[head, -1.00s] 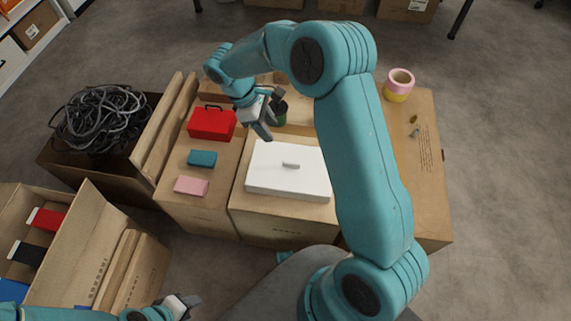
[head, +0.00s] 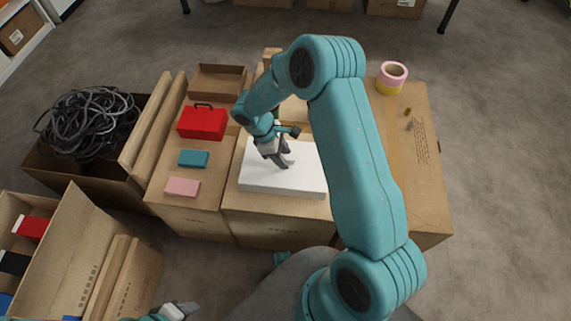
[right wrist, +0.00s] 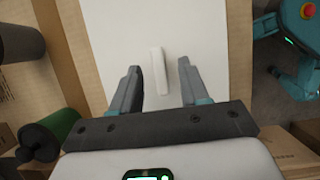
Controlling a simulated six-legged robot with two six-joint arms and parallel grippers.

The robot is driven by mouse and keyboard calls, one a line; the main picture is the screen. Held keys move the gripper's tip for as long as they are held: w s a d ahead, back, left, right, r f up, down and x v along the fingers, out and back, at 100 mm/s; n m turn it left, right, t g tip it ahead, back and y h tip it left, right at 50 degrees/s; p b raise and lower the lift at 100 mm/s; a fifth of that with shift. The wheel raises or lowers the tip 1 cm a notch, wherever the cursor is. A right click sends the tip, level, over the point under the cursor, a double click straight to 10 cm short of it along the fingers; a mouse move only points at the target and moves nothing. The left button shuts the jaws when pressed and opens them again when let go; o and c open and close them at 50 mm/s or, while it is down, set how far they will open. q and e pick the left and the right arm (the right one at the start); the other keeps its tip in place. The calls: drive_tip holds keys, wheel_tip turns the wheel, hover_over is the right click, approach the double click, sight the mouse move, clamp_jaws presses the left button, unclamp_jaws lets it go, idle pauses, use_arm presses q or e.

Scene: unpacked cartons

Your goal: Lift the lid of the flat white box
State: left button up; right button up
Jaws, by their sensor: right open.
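The flat white box (head: 300,182) lies on a cardboard carton in the middle of the head view. Its lid carries a small white bar handle (right wrist: 158,70), which shows in the right wrist view between and just beyond my fingertips. My right gripper (head: 282,163) is over the lid, fingers pointing down, and it hides the handle in the head view. In the right wrist view my right gripper (right wrist: 158,80) is open, with one finger on each side of the handle's line and nothing held. My left gripper (head: 180,310) is at the bottom edge of the head view, only partly visible.
A red toolbox (head: 203,122), a teal block (head: 194,158) and a pink block (head: 183,187) are left of the box. A dark green cylinder (right wrist: 52,133) is beside the box. A carton of cables (head: 92,122) stands far left.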

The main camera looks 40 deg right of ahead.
drive_tip(key=shift+s+d+f, duration=0.1)
drive_tip(key=shift+f, duration=0.2)
clamp_jaws()
drive_tip(key=shift+r, duration=0.15)
wheel_tip(320, 180, up, 20)
drive_tip(key=p, duration=0.4)
